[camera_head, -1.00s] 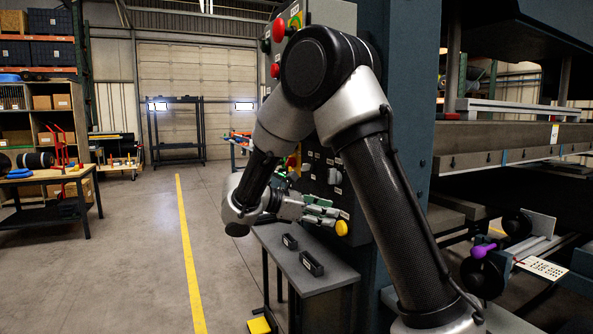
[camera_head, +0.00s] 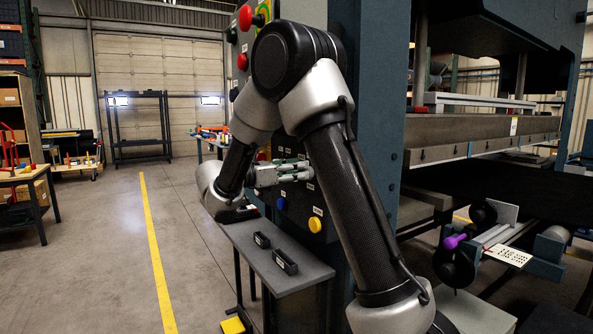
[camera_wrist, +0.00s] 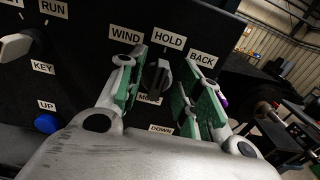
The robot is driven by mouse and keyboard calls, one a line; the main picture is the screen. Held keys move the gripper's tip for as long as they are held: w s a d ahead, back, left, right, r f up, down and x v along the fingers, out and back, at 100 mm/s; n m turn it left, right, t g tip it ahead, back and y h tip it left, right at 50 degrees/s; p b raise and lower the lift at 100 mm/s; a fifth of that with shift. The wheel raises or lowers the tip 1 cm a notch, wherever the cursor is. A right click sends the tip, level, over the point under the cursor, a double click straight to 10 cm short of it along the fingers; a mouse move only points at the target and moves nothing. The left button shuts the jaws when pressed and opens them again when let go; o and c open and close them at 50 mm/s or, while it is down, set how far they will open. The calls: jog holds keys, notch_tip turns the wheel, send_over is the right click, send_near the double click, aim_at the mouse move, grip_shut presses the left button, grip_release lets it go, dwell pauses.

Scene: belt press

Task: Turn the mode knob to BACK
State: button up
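The mode knob (camera_wrist: 157,77) is a dark knob with a grey grip on the black panel in the wrist view. Its grip stands nearly upright, toward the HOLD label (camera_wrist: 168,41). The WIND label (camera_wrist: 125,35) is on its left and the BACK label (camera_wrist: 202,59) on its right. My gripper (camera_wrist: 163,80) is open, with a green-padded finger on each side of the knob. I cannot tell whether either finger touches it. In the head view my gripper (camera_head: 289,172) is at the panel, and the knob cannot be made out there.
A white-handled switch (camera_wrist: 17,46) and a blue UP button (camera_wrist: 46,122) are left of my gripper. A yellow button (camera_head: 315,224) is lower on the panel. A grey side table (camera_head: 268,255) with small black blocks stands below. Open floor lies left.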

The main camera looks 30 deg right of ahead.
jog(key=shift+d, duration=0.2)
grip_shut()
dwell(0.3)
jog(key=shift+s+f+m, duration=0.1)
jog(key=shift+s+m, duration=0.15)
jog(key=shift+m, duration=1.4)
jog(key=shift+s+f+m, duration=0.15)
jog(key=shift+s+m, duration=0.05)
jog(key=shift+m, duration=1.5)
jog(key=shift+s+f+m, duration=0.1)
jog(key=shift+s+m, duration=0.15)
jog(key=shift+m, duration=1.4)
